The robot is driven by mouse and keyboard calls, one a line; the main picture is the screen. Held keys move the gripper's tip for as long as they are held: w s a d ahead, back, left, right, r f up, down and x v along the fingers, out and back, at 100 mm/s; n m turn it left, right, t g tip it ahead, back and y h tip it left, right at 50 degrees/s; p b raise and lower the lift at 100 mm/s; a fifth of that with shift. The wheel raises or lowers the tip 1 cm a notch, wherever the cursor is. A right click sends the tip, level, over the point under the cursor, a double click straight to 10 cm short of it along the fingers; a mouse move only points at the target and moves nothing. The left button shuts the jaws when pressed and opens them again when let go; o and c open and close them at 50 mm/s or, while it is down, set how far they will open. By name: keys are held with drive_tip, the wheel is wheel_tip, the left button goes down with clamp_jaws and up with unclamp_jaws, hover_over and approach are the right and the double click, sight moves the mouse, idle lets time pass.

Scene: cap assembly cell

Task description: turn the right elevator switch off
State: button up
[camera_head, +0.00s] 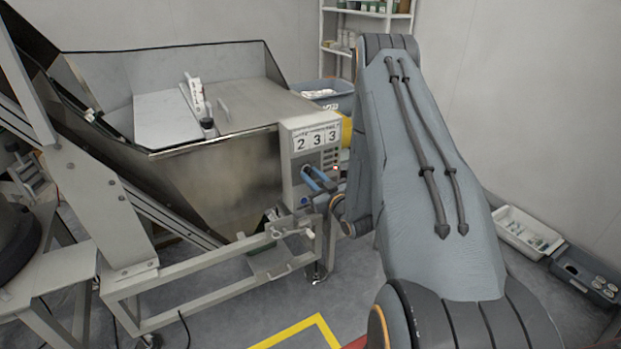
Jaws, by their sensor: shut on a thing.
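The control box (292,170) of the elevator stands at the right front corner of the steel hopper and carries a white label reading 2 3 3 (317,138). My gripper (309,175) reaches its front from the right, with its two blue fingers pointing left at the panel. The fingers are shut on the elevator switch at the panel face. The switch itself is mostly hidden by the fingers, and its position cannot be told. A blue round button (304,201) shows just below the fingers. A small red light (335,167) shows right of them.
The steel hopper (215,180) with a light frame (200,290) fills the left and middle. A shelf (335,25) and a grey-blue bin (340,88) are behind. A white crate (520,230) and a blue-grey crate (585,275) lie along the right wall. Floor with yellow tape (318,320) is in front.

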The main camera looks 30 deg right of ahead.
drive_tip(key=n, duration=0.4)
drive_tip(key=shift+b, duration=0.4)
drive_tip(key=shift+d+r+n+b, duration=0.15)
drive_tip(key=shift+n+b, duration=0.15)
drive_tip(key=shift+n, duration=1.2)
drive_tip(key=o, duration=1)
drive_tip(key=shift+s, duration=0.15)
drive_tip(key=s+b, duration=0.1)
drive_tip(key=s, duration=0.6)
drive_tip(key=shift+s+d, duration=0.15)
drive_tip(key=shift+s, duration=0.1)
